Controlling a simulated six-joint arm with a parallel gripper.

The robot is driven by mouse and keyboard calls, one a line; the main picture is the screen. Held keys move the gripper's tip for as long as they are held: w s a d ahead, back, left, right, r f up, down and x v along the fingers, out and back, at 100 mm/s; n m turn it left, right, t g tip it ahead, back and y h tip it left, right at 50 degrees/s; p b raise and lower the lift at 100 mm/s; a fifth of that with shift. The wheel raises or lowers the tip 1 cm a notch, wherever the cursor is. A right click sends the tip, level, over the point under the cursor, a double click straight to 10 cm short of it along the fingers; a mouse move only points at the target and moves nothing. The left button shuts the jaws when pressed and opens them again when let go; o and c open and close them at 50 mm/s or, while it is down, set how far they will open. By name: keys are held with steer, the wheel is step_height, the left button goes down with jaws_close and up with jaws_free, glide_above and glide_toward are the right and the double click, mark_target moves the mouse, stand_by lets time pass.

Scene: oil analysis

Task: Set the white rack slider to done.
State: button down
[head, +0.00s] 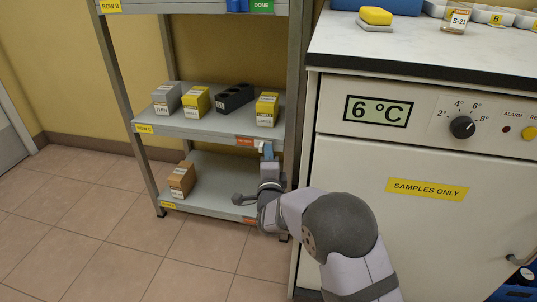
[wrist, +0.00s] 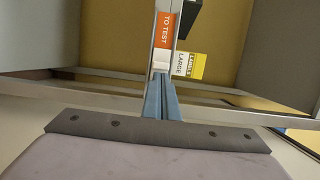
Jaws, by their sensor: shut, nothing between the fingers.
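My gripper (head: 267,151) is at the right end of the middle shelf's front edge, its blue fingers together and empty. In the wrist view the shut fingers (wrist: 161,80) point at the shelf edge, just by a small white piece (wrist: 160,55) beside the orange TO TEST label (wrist: 163,30). This piece looks like the white slider; whether the fingertips touch it I cannot tell. The TO TEST label also shows in the head view (head: 245,141). A green DONE label (head: 262,5) is on the top shelf's edge, beside a blue piece (head: 237,5). I see no DONE label on the middle edge.
The middle shelf (head: 205,125) holds grey, yellow and black boxes; a yellow box (head: 267,109) stands near my gripper. A brown box (head: 182,179) is on the lower shelf. A rack post (head: 296,90) and the white fridge (head: 400,170) stand close on the right.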

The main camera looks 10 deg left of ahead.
steer(key=shift+a, duration=0.1)
steer(key=a, duration=0.6)
steer(key=shift+a, duration=0.25)
steer(key=shift+s, duration=0.15)
steer(key=v, duration=0.9)
steer(key=shift+s+d, duration=0.35)
steer(key=shift+d, duration=0.05)
